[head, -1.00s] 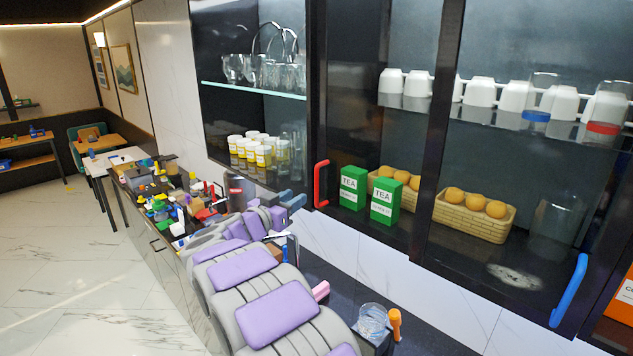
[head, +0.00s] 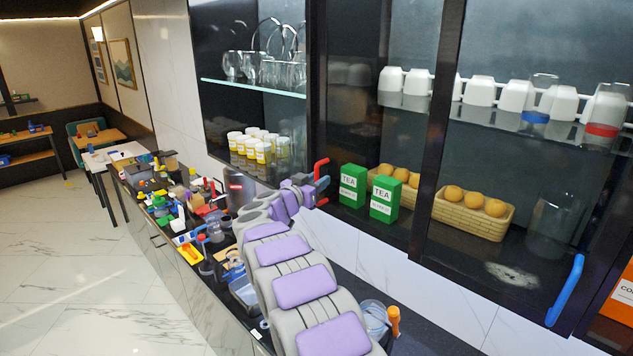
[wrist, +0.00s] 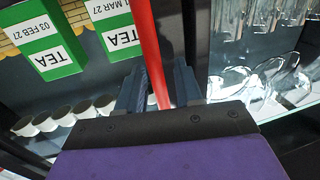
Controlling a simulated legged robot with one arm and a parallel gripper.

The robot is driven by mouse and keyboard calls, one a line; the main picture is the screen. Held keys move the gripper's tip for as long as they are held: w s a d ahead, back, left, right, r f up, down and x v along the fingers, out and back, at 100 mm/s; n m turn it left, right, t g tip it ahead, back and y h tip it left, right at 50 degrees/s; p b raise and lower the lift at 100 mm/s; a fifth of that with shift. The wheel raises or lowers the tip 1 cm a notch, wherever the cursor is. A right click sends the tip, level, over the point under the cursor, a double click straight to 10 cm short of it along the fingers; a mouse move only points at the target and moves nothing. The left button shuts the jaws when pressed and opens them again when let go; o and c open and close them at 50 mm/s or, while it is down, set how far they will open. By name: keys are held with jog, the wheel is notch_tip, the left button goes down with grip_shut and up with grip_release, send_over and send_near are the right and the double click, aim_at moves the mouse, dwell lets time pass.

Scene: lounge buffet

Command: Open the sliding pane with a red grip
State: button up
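The sliding pane (head: 378,45) with the red grip is the left glass pane of the cabinet, in front of the tea boxes. Its red grip (head: 321,168) stands upright on the pane's left edge, partly covered by my gripper (head: 317,190). In the wrist view the red grip (wrist: 147,50) runs down between the two dark fingers of my gripper (wrist: 158,90). The fingers look apart, one on each side of the grip, with gaps beside it. The grip's lower end is hidden behind my gripper body.
A second pane with a blue grip (head: 566,290) is at the right. Green tea boxes (head: 384,199), baskets and white cups stand behind the glass. Yellow-labelled jars (head: 262,150) and glass pitchers fill the left compartment. A cluttered counter (head: 165,232) runs below.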

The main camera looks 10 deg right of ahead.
jog(key=shift+a, duration=0.2)
jog(key=shift+c, duration=1.4)
jog(key=shift+s+d, duration=0.1)
grip_shut()
jog(key=shift+r, duration=0.1)
jog(key=shift+s+d, duration=0.25)
jog(key=b, duration=0.3)
send_near(403, 207)
jog(key=x, duration=0.5)
jog(key=shift+d, duration=0.2)
jog(key=shift+o, duration=1.4)
grip_release()
jog(key=shift+w, duration=0.15)
